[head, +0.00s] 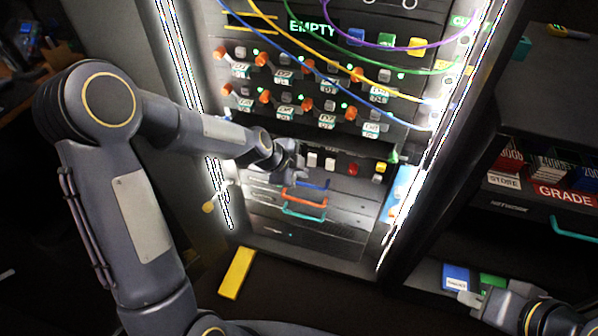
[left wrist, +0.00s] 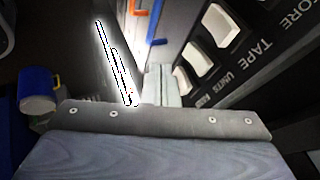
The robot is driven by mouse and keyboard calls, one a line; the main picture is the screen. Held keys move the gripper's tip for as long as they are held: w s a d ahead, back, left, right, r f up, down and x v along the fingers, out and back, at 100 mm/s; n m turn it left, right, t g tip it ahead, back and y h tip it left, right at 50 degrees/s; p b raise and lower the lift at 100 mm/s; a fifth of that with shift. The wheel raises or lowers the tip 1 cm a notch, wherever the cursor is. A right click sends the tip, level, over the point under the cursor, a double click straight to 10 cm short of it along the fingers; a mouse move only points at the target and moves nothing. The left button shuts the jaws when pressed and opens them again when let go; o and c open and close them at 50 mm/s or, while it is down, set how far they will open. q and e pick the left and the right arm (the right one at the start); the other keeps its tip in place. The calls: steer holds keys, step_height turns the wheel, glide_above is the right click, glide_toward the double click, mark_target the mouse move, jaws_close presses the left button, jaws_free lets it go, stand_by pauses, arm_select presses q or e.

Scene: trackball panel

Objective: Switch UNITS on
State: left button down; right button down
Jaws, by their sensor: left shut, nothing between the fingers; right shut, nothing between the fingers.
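In the left wrist view the UNITS switch (left wrist: 197,57) is a white rocker in a dark panel strip, beside its printed UNITS label. I cannot tell which way it is tipped. My left gripper (left wrist: 159,70) is shut and empty, its pale fingertips just left of the switch row; I cannot tell whether they touch the panel. In the head view my left gripper (head: 292,165) is at the left end of the switch row and hides part of it. My right gripper (head: 472,297) is shut and empty at the lower right, away from the panel.
White switches (head: 330,164), a red one (head: 353,169) and a yellow one (head: 380,167) line the row. An orange handle (head: 304,199) is below. Coloured cables (head: 345,79) hang above. A bright light strip (head: 178,50) edges the rack. A blue mug (left wrist: 38,85) is at left.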

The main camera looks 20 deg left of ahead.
arm_select(q)
steer(key=v, duration=0.9)
steer(key=shift+a+r, duration=0.15)
steer(key=shift+r, duration=0.3)
arm_select(e)
steer(key=shift+w+r, duration=0.15)
